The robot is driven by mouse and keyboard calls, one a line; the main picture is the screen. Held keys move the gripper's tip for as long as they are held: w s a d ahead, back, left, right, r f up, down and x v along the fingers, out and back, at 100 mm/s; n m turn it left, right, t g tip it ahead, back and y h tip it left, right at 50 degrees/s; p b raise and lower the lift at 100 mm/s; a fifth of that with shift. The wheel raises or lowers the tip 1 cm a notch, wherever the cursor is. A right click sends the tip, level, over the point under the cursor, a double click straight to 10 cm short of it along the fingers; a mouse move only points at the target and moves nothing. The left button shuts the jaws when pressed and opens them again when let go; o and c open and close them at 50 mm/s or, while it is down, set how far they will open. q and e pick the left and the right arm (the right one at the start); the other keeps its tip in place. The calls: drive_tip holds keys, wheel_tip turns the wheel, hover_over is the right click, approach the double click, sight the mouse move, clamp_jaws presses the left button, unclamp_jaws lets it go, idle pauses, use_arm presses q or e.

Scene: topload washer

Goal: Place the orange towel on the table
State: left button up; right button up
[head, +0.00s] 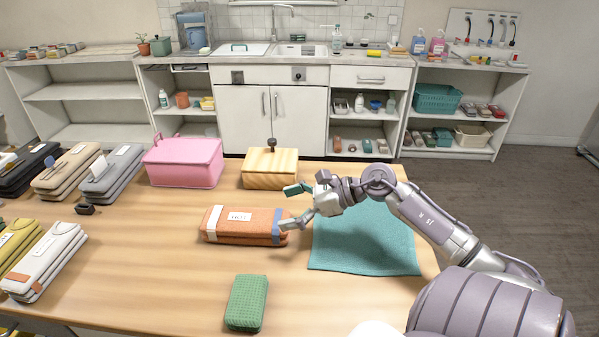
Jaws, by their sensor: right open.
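The orange towel (232,229), folded into a flat block with a white label and pale and blue bands, lies on the wooden table (175,280). My right gripper (291,207) is open at the towel's right end. One finger is above and behind the towel, and the other overlaps its right end in the picture. I cannot tell whether that finger touches it. My left gripper is not in view.
A teal cloth (365,240) lies flat under my right arm. A green folded cloth (246,302) is in front. A wooden box (269,168) and pink box (184,162) stand behind. Folded towels (45,262) fill the left side. Table around the orange towel's left is clear.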

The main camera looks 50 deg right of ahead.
drive_tip(key=v, duration=0.3)
drive_tip(key=shift+s+d+r, duration=0.15)
drive_tip(key=shift+s+r, duration=0.05)
idle(0.4)
